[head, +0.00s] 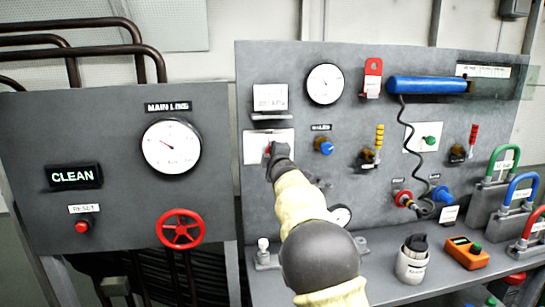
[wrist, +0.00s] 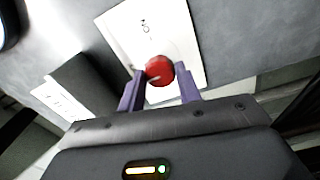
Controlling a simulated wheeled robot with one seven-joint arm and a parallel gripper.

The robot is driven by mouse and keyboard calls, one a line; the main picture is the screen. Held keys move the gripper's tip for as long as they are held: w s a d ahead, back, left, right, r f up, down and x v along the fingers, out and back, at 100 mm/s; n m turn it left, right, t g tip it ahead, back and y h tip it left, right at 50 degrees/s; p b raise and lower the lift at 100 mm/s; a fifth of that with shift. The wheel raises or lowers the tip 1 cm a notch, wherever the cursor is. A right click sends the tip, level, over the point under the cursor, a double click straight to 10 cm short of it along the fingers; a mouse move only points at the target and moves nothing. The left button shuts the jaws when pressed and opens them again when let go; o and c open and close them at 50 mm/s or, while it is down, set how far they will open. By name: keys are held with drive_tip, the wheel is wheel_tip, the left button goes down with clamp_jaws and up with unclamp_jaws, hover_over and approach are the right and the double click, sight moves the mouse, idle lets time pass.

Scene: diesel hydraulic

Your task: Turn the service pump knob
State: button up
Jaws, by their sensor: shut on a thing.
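The service pump knob, red and round, sits on a white plate (head: 256,146) on the grey panel. In the head view a small part of the red knob (head: 267,149) shows beside my gripper (head: 277,152), which hides the rest. In the wrist view the red knob (wrist: 160,70) lies between the two purple fingers of my gripper (wrist: 160,78), in front of the white plate (wrist: 150,40). The fingers are shut on the knob. Small lettering on the plate is too blurred to read fully.
A gauge (head: 325,84), a blue knob (head: 326,148) and a blue cylinder (head: 428,85) are on the same panel. A white can (head: 412,264) and an orange box (head: 466,253) stand on the shelf below. A red handwheel (head: 181,229) is on the left panel.

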drive_tip(key=shift+a+r, duration=0.1)
drive_tip(key=o, duration=1)
drive_tip(key=b+v, duration=0.6)
drive_tip(key=v, duration=1.1)
drive_tip(key=shift+s+b, duration=0.25)
drive_tip(key=shift+b, duration=0.05)
